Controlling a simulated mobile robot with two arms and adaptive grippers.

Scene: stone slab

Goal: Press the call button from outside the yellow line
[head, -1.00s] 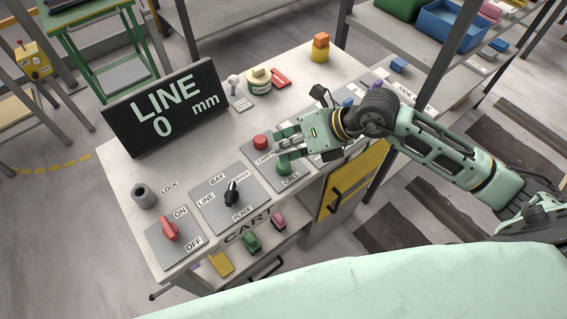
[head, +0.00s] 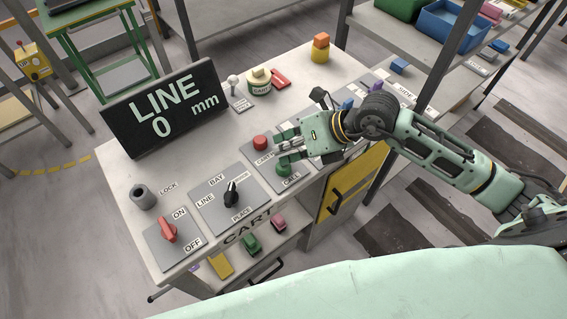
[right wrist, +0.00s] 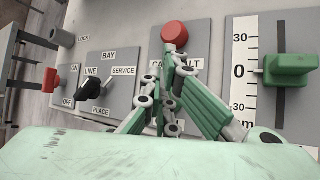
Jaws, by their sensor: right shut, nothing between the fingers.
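The green call button (head: 284,169) stands on a grey panel marked CALL, on the sloping console top (head: 120,180). My right gripper (head: 280,146) is shut and empty. In the head view its fingertips are just above the call button and beside the red button (head: 260,142); I cannot tell whether they touch anything. In the right wrist view the fingertips (right wrist: 171,65) meet just below the red button (right wrist: 175,36), over its partly covered label. The call button cannot be made out there. A dashed yellow line (head: 60,168) runs on the floor at the left. My left gripper is not in view.
The display (head: 165,108) reads LINE 0 mm. A red ON/OFF switch (head: 168,229) and a black selector (head: 232,192) lie left of the call panel. A green slider (right wrist: 290,68) sits on a scale at the right in the wrist view. Shelving holds a blue bin (head: 450,25).

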